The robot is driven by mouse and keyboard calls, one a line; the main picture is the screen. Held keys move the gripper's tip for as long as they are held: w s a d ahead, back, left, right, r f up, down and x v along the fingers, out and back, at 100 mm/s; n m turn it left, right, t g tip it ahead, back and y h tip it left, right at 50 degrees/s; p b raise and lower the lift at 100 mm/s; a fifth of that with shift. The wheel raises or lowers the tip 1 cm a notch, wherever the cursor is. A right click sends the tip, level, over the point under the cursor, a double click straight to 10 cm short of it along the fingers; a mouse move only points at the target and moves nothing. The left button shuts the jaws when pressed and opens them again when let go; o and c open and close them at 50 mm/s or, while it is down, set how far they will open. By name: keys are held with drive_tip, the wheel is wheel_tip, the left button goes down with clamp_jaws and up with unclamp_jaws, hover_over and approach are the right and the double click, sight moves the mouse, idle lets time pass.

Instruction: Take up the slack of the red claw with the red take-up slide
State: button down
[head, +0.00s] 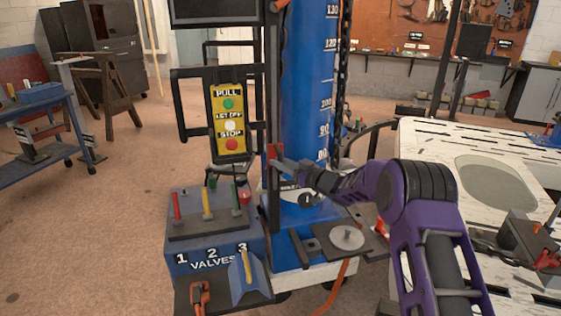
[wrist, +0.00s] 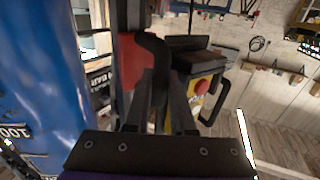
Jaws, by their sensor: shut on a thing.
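The red take-up slide (head: 275,152) sits on a dark upright rail at the left front of the blue column. In the wrist view its red body (wrist: 133,62) shows with a dark curved part beside it. My gripper (head: 281,164) is at the slide, shut on it; in the wrist view the fingers (wrist: 158,112) reach up to it, and the exact contact is partly hidden. A red piece on a dark fixture (head: 547,259) shows at the right on the pale bench; I cannot tell whether it is the red claw.
The blue column (head: 305,75) with a height scale stands just right of the rail. The yellow PULL/STOP button panel (head: 229,120) is close on the left. Below is the valve box (head: 212,245) with coloured levers. The pale slotted bench (head: 430,140) fills the right; open floor lies left.

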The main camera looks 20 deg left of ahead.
drive_tip(key=shift+s+f, duration=0.15)
drive_tip(key=shift+f, duration=0.7)
drive_tip(key=c, duration=0.8)
unclamp_jaws()
drive_tip(key=shift+o, duration=0.2)
drive_tip(key=shift+r, duration=0.25)
drive_tip(key=p+v, duration=0.1)
drive_tip(key=v, duration=1.6)
drive_tip(key=shift+d, duration=0.15)
